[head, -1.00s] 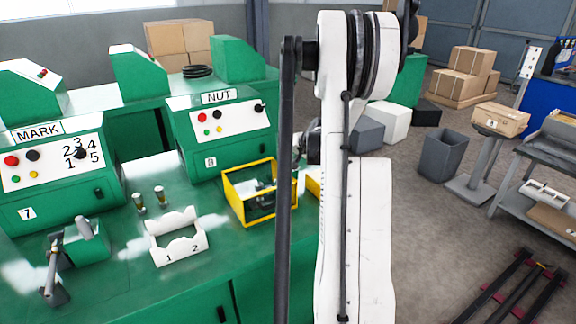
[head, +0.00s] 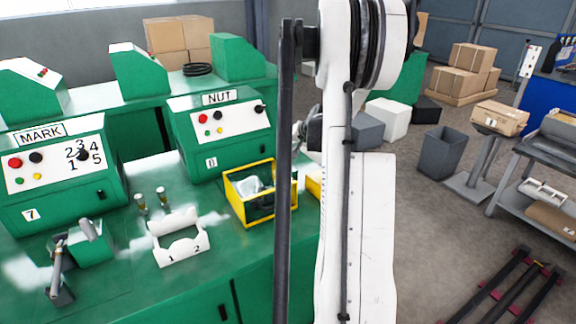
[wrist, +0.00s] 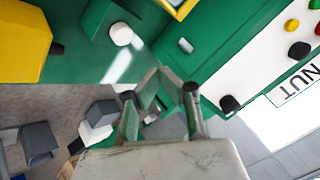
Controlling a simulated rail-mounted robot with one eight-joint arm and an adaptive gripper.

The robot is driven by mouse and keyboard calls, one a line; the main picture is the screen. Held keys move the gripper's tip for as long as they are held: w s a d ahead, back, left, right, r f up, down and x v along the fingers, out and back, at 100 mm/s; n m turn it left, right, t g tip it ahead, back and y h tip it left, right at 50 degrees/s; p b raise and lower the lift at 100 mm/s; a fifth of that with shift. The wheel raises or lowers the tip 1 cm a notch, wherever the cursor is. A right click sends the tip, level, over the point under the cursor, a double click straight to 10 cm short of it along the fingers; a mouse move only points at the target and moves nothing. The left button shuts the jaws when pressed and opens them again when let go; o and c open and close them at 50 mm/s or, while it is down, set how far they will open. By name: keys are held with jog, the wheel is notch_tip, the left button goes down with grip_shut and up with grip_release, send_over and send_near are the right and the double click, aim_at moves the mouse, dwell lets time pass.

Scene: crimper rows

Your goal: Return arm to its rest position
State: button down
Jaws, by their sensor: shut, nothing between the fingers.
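My white arm (head: 350,190) stands upright in the middle of the head view, with a dark bar along its left side. My gripper (wrist: 158,80) shows in the wrist view, its fingers shut and empty. It points over the green bench, close to the NUT machine (wrist: 275,70), and touches nothing that I can see. In the head view the gripper is mostly hidden behind my arm. The yellow-framed bin (head: 245,212) stands on the bench left of the arm, with a pale object inside.
The NUT machine (head: 235,150) and the MARK machine (head: 70,190) stand on the bench. A white holder marked 1 and 2 (head: 180,250) and two small upright parts (head: 150,203) lie before them. Another yellow bin (head: 314,185) is partly behind my arm.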

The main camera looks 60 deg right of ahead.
dwell(0.7)
jog(key=w+a+r+n+y, duration=0.15)
jog(key=a+r, duration=0.25)
jog(key=a, duration=0.7)
jog(key=w+a+r+n, duration=0.15)
jog(key=a+r, duration=0.25)
jog(key=a, duration=0.8)
jog(key=a+r+n+y, duration=0.1)
jog(key=a+r+n, duration=0.3)
jog(key=a, duration=0.7)
jog(key=s+a+r+n+g, duration=0.1)
jog(key=s+a, duration=0.3)
jog(key=a, duration=0.4)
jog(key=s+a+r+n, duration=0.1)
jog(key=s+a, duration=0.2)
jog(key=a, duration=0.5)
jog(key=s+a+f+n, duration=0.3)
jog(key=s+a+n, duration=0.1)
jog(key=s+a, duration=0.7)
jog(key=shift+s+a+y, duration=0.2)
jog(key=shift+s+y, duration=0.15)
jog(key=shift+s, duration=0.55)
jog(key=shift+f, duration=0.1)
